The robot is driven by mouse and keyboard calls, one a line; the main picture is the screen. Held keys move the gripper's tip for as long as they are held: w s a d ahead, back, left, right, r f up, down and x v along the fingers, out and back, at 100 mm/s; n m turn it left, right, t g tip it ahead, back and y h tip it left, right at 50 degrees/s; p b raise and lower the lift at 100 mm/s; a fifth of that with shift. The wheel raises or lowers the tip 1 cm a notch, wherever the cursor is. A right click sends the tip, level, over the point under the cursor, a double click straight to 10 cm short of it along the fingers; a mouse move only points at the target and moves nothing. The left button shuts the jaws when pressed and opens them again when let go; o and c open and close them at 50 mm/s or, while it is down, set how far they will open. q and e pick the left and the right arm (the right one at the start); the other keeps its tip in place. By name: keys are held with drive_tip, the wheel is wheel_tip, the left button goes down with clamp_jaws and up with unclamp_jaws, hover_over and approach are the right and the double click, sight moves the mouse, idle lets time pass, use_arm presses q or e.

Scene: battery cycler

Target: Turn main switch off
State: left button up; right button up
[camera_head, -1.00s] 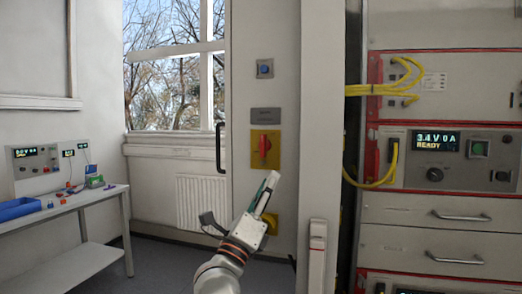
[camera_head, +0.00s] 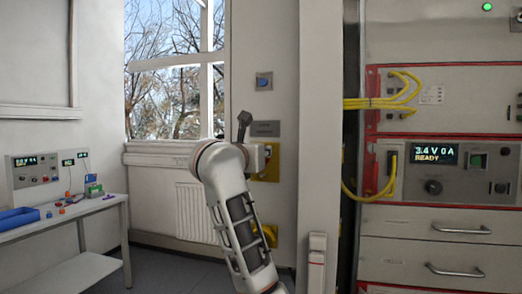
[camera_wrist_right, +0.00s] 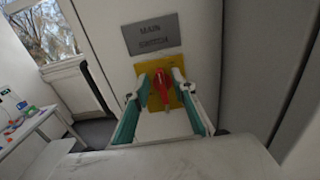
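The main switch has a red handle (camera_wrist_right: 162,84) on a yellow plate (camera_wrist_right: 147,67), below a grey label (camera_wrist_right: 152,35) reading MAIN SWITCH. In the head view my right arm hides the handle, and only part of the yellow plate (camera_head: 272,165) shows. My right gripper (camera_wrist_right: 161,92) is open in the right wrist view. Its two teal-padded fingers are on either side of the red handle, with gaps showing between pads and handle. The handle looks close to upright. My left gripper is not in view.
A blue push button (camera_head: 264,82) is on the wall panel above the label. A white post (camera_head: 318,150) and a rack (camera_head: 440,215) with yellow cables (camera_head: 385,103) stand to the right. A bench (camera_head: 75,212) with small instruments is at the left.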

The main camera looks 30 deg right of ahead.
drive_tip(key=shift+x, duration=1.15)
clamp_jaws()
